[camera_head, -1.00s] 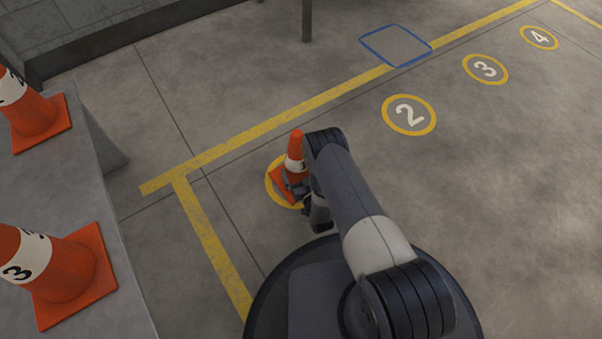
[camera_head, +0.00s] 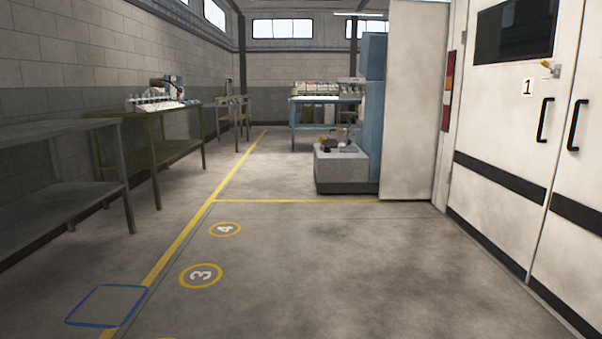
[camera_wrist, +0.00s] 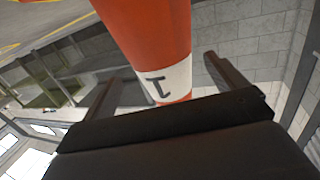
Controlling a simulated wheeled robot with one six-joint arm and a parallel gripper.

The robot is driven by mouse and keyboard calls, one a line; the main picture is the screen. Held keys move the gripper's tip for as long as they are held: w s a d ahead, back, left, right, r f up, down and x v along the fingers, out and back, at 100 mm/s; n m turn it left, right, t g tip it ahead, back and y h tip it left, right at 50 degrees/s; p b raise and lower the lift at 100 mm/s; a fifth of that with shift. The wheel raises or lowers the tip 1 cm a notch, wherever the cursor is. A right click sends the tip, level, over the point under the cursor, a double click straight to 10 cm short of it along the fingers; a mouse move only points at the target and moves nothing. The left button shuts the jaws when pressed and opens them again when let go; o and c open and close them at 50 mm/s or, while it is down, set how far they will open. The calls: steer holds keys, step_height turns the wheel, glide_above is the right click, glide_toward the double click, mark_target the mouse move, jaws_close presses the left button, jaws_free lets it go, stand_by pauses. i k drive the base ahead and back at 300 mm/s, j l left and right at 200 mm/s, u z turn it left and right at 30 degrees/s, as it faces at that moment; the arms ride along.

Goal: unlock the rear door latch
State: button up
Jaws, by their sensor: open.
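White double doors (camera_head: 500,135) stand at the right in the head view. A small latch with a yellowish part (camera_head: 549,68) sits high near the seam between the doors, beside a plate with the number 1 (camera_head: 527,88). Its locked or unlocked state is too small to tell. My gripper (camera_wrist: 159,70) shows only in the wrist view. Its fingers are apart, on either side of an orange cone (camera_wrist: 150,30) with a white band marked 1. I cannot tell whether they touch the cone. The latch is not visible in the wrist view.
Black pull handles (camera_head: 544,120) are on the doors. A white panel (camera_head: 412,100) and a low grey block (camera_head: 341,168) stand ahead. Workbenches (camera_head: 60,130) line the left wall. Floor circles 3 (camera_head: 201,275) and 4 (camera_head: 225,229) lie left; the middle floor is clear.

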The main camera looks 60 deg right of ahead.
mark_target(544, 63)
steer(key=z, duration=3.05)
